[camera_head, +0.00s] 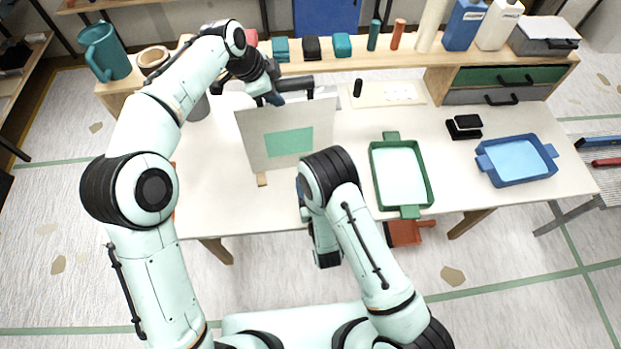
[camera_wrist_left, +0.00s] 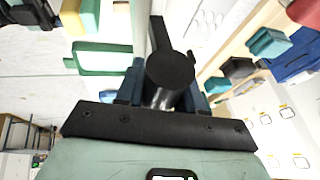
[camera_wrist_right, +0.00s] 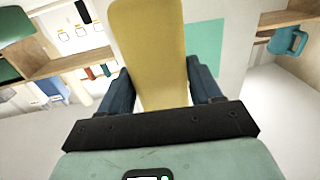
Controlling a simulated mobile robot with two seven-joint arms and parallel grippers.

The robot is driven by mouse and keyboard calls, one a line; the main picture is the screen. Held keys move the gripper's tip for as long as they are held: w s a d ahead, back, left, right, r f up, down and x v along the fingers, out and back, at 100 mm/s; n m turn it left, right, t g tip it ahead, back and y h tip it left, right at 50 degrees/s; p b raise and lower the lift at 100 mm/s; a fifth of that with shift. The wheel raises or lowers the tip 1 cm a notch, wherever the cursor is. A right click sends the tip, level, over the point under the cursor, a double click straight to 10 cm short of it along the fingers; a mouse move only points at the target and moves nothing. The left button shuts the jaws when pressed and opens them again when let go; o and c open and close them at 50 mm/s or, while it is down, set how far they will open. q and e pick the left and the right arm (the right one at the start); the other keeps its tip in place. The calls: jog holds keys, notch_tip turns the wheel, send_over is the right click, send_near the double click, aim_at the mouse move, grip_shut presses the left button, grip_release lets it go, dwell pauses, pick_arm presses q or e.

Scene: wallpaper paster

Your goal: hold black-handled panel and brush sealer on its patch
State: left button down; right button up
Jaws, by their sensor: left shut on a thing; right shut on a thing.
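The off-white panel (camera_head: 247,146) stands raised and tilted over the table's left half, with a green patch (camera_head: 290,143) on the side facing me. My left gripper (camera_head: 276,97) is behind its top edge, shut on the black handle, whose round end (camera_wrist_left: 170,68) fills the middle of the left wrist view. My right gripper (camera_wrist_right: 160,80) is shut on a broad yellow tool handle (camera_wrist_right: 149,50). In the right wrist view the green patch (camera_wrist_right: 208,45) shows just right of the handle. The tool's working end is hidden, so I cannot tell whether it touches the patch.
A green tray (camera_head: 427,187) and a blue tray (camera_head: 553,150) sit on the table (camera_head: 470,195) to the right. A black block (camera_head: 464,127) lies between them, further back. A shelf (camera_head: 365,64) with bottles and small blocks runs along the back. The table's front right is clear.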

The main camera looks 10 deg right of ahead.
pick_arm(q)
jog(key=shift+f, duration=0.1)
pick_arm(e)
jog(key=c, duration=0.5)
pick_arm(q)
jog(key=c, duration=0.6)
grip_release()
jog(key=v, duration=1.2)
jog(key=shift+s, duration=0.15)
pick_arm(e)
jog(key=shift+s, duration=0.1)
